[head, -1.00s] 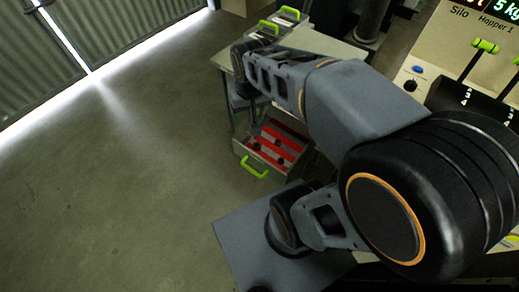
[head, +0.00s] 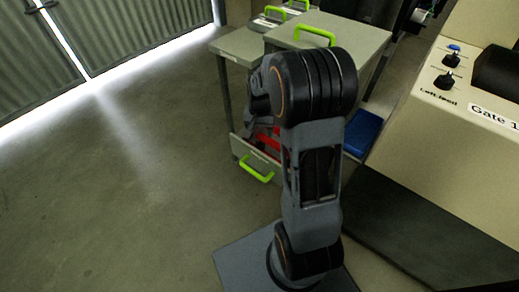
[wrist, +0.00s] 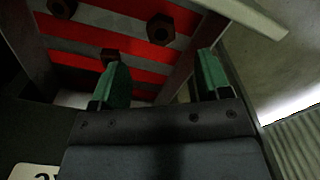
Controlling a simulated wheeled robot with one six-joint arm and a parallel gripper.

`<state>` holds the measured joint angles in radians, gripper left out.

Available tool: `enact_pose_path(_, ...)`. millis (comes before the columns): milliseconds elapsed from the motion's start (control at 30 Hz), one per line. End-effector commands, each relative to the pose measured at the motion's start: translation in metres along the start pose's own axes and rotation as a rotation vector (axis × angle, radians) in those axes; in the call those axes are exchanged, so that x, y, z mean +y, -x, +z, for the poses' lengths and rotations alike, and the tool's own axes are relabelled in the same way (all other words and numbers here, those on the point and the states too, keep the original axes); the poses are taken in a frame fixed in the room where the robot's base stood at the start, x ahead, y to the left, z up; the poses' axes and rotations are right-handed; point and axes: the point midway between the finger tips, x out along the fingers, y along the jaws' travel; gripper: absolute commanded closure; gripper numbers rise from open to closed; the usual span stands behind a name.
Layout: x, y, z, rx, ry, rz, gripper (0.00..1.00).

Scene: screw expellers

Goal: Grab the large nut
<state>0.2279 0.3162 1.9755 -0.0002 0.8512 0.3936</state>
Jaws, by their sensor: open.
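In the wrist view, an open drawer with a red and grey striped bottom (wrist: 95,62) holds dark brown hex nuts. The biggest-looking nut (wrist: 160,28) lies beyond the gap between my fingertips. A smaller nut (wrist: 109,55) is close by the left finger, and another nut (wrist: 62,8) is at the top left, cut by the frame edge. My gripper (wrist: 162,68) is open, with green fingers and nothing between them. In the head view, my arm hides most of the drawer (head: 268,143) and all the nuts; my fingers are not visible there.
The drawer's green handle (head: 257,170) sticks out at its front. A grey cabinet top with a green handle (head: 315,36) stands behind my arm. A blue object (head: 362,132) and a beige control panel (head: 470,115) are to the right. Open floor (head: 130,210) lies left.

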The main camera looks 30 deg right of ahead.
Motion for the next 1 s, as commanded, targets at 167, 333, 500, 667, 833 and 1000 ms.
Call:
enact_pose_path(167,0.0,-0.025,0.0,0.0,0.001,0.0,0.3)
enact_pose_path(333,0.0,-0.032,0.0,0.001,0.002,0.0,0.3)
enact_pose_path(500,0.0,-0.041,0.001,0.001,0.002,0.0,0.3)
enact_pose_path(667,0.0,-0.062,0.002,-0.002,0.002,0.001,0.3)
enact_pose_path(833,0.0,-0.082,0.001,-0.001,0.002,0.0,0.3)
enact_pose_path(1000,0.0,-0.084,0.001,0.002,0.002,-0.001,0.3)
